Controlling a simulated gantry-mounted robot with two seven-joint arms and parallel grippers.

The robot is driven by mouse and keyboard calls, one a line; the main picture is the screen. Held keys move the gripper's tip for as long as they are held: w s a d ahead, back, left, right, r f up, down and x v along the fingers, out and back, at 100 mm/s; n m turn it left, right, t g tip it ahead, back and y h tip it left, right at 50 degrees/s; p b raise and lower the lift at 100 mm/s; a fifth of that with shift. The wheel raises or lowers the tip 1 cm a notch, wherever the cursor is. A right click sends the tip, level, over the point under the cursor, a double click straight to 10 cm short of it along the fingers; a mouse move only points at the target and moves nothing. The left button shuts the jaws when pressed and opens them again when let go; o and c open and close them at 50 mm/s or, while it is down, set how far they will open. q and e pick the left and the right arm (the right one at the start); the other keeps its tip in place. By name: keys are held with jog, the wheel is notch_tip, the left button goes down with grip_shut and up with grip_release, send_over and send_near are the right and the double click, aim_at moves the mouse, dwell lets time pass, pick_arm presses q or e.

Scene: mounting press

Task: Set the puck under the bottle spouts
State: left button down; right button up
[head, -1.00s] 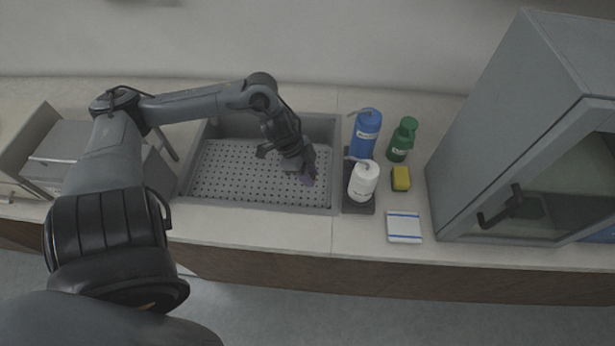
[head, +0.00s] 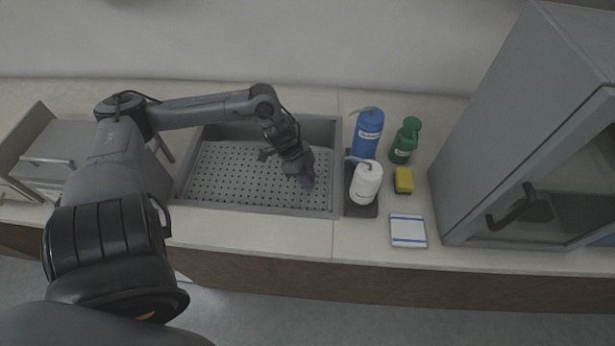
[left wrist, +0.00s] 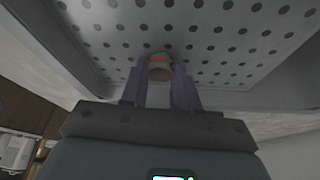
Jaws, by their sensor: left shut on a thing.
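My left gripper (head: 307,180) is low over the perforated sink tray (head: 235,175), near its right end. In the left wrist view its two fingers (left wrist: 160,82) are closed on the puck (left wrist: 160,66), a small round grey-brown piece with a red mark. The puck is hidden by the gripper in the head view. The blue bottle (head: 367,131) and the white bottle (head: 365,184) stand right of the sink, with their spouts pointing left towards the sink. The gripper is left of and apart from both spouts. My right gripper is not in view.
A green bottle (head: 405,142) and a yellow sponge (head: 403,181) stand right of the bottles. A white and blue pad (head: 408,231) lies in front. A grey cabinet with a glass door (head: 530,150) stands at the right. The left part of the sink tray is free.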

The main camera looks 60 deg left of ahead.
pick_arm(q)
jog(key=shift+f, duration=0.1)
jog(key=c, duration=0.8)
grip_release()
jog(key=shift+p+v, duration=2.8)
jog(key=shift+v, duration=3.35)
